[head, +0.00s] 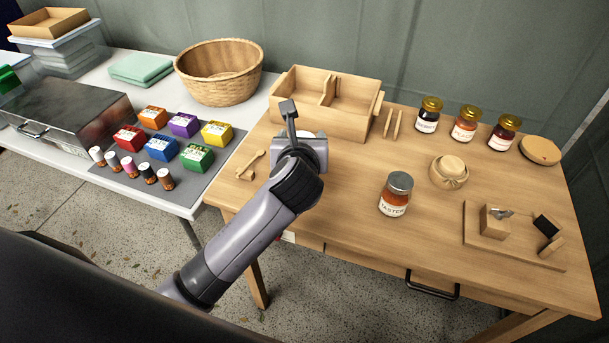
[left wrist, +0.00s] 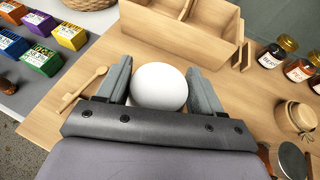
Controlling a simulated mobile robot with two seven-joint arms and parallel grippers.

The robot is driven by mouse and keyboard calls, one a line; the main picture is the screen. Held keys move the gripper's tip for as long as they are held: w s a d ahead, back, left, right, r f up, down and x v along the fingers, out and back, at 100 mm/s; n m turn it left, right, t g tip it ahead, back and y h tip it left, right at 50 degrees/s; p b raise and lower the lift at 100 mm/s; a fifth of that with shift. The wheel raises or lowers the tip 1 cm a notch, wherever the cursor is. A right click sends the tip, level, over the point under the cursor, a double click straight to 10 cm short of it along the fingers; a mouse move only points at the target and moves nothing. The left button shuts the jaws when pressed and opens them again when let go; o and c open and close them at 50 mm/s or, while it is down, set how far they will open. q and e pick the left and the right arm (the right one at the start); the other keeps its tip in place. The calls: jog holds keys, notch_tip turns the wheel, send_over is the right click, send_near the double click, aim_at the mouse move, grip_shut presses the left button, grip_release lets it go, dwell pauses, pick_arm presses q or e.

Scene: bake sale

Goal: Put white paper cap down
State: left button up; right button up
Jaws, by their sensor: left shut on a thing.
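The white paper cap (left wrist: 160,87) is a smooth, round, white thing between the two fingers of my left gripper (left wrist: 161,72) in the left wrist view. My left gripper (head: 304,130) is shut on it, over the left part of the wooden table (head: 345,215), in front of the divided wooden box (head: 285,98). In the head view the gripper hides most of the cap. I cannot tell whether the cap touches the table. My right gripper is in neither view.
A wooden spoon (head: 250,163) lies left of the gripper. A tasting jar (head: 396,194) and a small wooden pot (head: 449,172) stand to the right. Several gold-lidded jars (head: 465,120) line the back. Table between gripper and tasting jar is clear. Colored boxes (head: 162,148) sit on the left table.

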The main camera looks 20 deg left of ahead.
pick_arm(q)
notch_tip(320, 180, down, 4)
jog(key=shift+r+b, duration=0.1)
jog(key=shift+b, duration=0.2)
jog(key=shift+f, duration=0.55)
notch_tip(320, 180, down, 4)
jog(key=shift+f+b, duration=0.1)
jog(key=shift+b, duration=0.65)
jog(key=o, duration=1)
